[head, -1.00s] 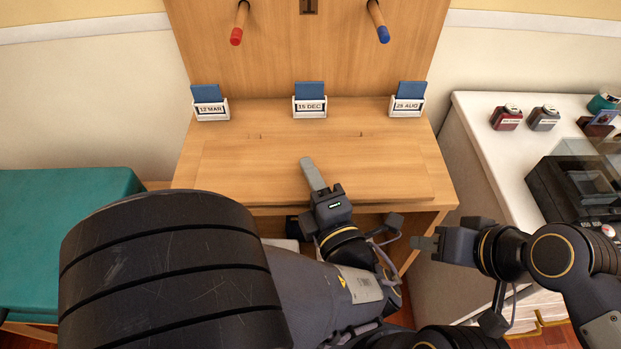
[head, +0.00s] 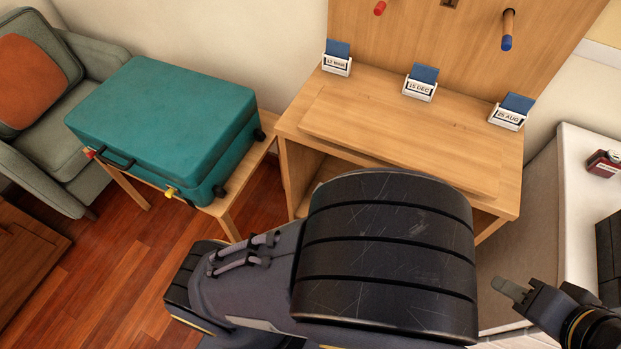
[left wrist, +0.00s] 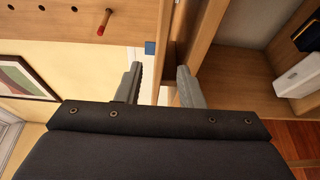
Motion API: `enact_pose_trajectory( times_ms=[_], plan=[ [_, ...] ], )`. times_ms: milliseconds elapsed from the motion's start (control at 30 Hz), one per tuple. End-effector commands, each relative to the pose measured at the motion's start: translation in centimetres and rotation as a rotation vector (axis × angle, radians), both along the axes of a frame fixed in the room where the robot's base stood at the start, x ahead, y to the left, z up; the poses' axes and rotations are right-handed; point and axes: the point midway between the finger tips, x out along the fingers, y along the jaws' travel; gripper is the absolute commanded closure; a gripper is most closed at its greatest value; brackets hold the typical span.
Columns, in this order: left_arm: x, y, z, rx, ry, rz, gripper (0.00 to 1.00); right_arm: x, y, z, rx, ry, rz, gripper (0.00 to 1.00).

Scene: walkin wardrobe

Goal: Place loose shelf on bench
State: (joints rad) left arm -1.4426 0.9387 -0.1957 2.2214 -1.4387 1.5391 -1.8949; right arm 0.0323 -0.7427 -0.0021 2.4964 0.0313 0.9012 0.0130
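The loose shelf seems to be the raised wooden board (head: 400,140) lying flat on the wooden unit's top in the head view. The bench (head: 232,207) is the low wooden one at left, under a teal suitcase (head: 165,115). My left gripper is hidden behind my arm in the head view. In the left wrist view, my left gripper (left wrist: 160,74) has its two fingers apart, with wooden edges in line with the gap. I cannot tell whether they touch the board. My right gripper (head: 510,288) is at lower right, apart from the board; its finger gap is unclear.
The suitcase covers most of the bench top. Card holders (head: 419,88) stand behind the board, below a red peg (head: 379,8) and a blue-tipped peg (head: 507,32). A grey armchair (head: 60,140) is at far left. A white counter (head: 585,170) is at right. The floor between is open.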

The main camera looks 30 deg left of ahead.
Motion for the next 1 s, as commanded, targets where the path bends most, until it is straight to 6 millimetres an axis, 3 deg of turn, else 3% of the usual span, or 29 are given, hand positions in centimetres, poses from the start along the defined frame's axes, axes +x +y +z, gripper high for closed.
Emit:
enact_pose_trajectory(
  times_ms=[133,233,300,400,500,667,700,800,900,1000],
  plan=[
    [0.7,4.3,-0.1,-0.239,0.038,0.178,0.66,0.0,0.0,0.0,0.0,0.0,0.0,0.64],
    [0.3,9.8,-0.8,-0.586,0.044,0.456,0.66,0.0,0.0,0.0,0.0,0.0,0.0,0.64],
    [-1.0,13.6,-1.7,-0.87,0.007,0.708,0.66,0.0,0.0,0.0,0.0,0.0,0.0,0.64],
    [-3.6,17.4,-2.9,-1.261,-0.121,1.092,0.66,0.0,0.0,0.0,0.0,0.0,0.0,0.64],
    [-6.4,19.3,-3.5,-1.61,-0.332,1.492,0.66,0.0,0.0,0.0,0.0,0.0,0.0,0.64],
    [-9.4,20.0,-2.8,-2.062,-0.847,2.136,0.66,0.0,0.0,0.0,0.0,0.0,0.0,0.64],
    [-9.8,19.9,-2.3,1.945,0.913,-2.076,0.66,0.0,0.0,0.0,0.0,0.0,0.0,0.64],
    [-10.1,19.9,-0.8,1.532,0.95,-1.764,0.66,0.0,0.0,0.0,0.0,0.0,0.0,0.64],
    [-10.0,20.0,0.7,1.227,0.938,-1.517,0.66,0.0,0.0,0.0,0.0,0.0,0.0,0.64],
    [-9.8,20.2,1.9,1.035,0.912,-1.359,0.66,0.0,0.0,0.0,0.0,0.0,0.0,0.64]
  ],
)
